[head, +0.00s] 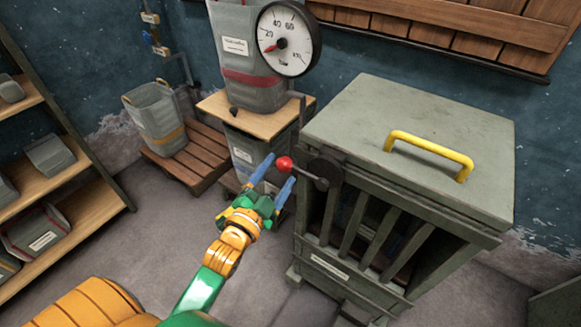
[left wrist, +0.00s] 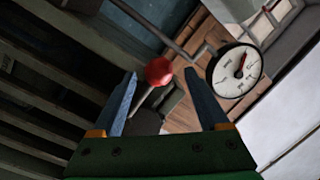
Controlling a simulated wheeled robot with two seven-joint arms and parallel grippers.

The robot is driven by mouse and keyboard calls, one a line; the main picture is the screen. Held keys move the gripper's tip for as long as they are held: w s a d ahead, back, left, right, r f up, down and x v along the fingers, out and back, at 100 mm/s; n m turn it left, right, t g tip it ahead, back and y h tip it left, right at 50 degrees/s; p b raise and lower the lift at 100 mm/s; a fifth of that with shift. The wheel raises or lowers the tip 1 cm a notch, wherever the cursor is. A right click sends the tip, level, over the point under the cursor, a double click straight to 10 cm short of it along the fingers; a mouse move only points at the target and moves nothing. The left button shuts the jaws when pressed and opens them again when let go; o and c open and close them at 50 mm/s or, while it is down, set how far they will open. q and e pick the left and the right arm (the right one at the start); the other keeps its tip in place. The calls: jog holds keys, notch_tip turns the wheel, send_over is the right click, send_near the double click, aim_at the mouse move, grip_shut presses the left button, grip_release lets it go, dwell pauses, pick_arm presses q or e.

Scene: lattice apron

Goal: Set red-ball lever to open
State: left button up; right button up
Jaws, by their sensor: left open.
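The red-ball lever (head: 284,163) is on the left side of the grey-green slatted cabinet (head: 410,140). Its short arm runs from a dark round pivot to the red ball, which points left in the head view. My left gripper (head: 272,176) is open, with its blue fingers just left of and below the ball. In the left wrist view the red ball (left wrist: 158,71) appears between the two finger tips, nearer the left finger. I cannot tell whether the fingers touch it. No open or shut marking is readable. My right gripper is not in view.
A yellow handle (head: 428,152) stands on the cabinet top. A dial gauge (head: 289,39) and grey bin are behind, over a wooden board (head: 215,103). A pallet with a bucket (head: 155,118) and shelves (head: 75,215) are at left. Floor between is clear.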

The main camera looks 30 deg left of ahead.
aim_at(282, 169)
pick_arm(q)
jog(key=w, duration=0.2)
jog(key=shift+w+a, duration=0.1)
jog(key=shift+w, duration=0.7)
grip_shut()
jog(key=shift+r, duration=0.1)
dwell(0.7)
